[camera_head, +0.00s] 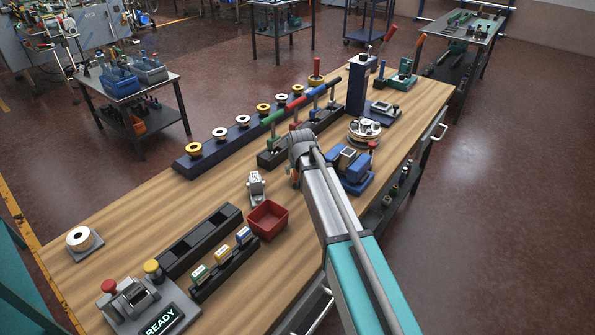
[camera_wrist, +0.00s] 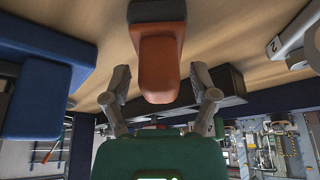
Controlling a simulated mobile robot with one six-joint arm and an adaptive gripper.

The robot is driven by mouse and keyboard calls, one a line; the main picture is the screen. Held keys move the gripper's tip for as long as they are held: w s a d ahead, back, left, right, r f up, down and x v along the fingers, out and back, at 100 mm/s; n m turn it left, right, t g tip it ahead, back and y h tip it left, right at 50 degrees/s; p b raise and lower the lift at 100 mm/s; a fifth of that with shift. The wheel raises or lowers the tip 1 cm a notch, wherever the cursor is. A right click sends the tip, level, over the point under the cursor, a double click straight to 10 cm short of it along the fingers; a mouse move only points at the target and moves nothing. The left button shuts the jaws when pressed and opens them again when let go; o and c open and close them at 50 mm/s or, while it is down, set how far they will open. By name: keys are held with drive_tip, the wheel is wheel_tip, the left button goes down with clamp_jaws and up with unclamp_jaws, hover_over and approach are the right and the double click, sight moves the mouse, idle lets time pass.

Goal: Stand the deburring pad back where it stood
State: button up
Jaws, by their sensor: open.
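The wrist view appears upside down. My gripper (camera_wrist: 160,78) is open, with one grey finger on each side of the block and visible gaps between them. In the head view, my arm's wrist hides most of this spot; only a small orange patch (camera_head: 295,174) shows beside it. I cannot tell from these frames where the pad stood before.
A blue vise-like device (camera_head: 352,168) stands close right of my gripper; a blue body (camera_wrist: 40,80) fills the wrist view's left. A black rack with coloured-handled tools (camera_head: 270,157) lies behind. A red bin (camera_head: 267,218) and a small grey device (camera_head: 256,185) stand nearer. Bare wood lies left of these.

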drive_tip(key=p+v, duration=1)
drive_tip(key=v, duration=0.1)
drive_tip(key=shift+r, duration=0.4)
drive_tip(key=shift+s, duration=0.15)
idle(0.5)
drive_tip(key=s+d+m+g, duration=0.1)
drive_tip(key=s+d+g, duration=0.1)
drive_tip(key=s+d, duration=0.6)
drive_tip(key=s+d+f+g, duration=0.1)
drive_tip(key=s+d+g, duration=0.1)
drive_tip(key=s+d, duration=0.7)
drive_tip(key=s, duration=0.6)
drive_tip(key=shift+d+f+m+g+h, duration=0.25)
drive_tip(key=shift+m+g+h, duration=0.05)
drive_tip(key=shift+m+h, duration=0.1)
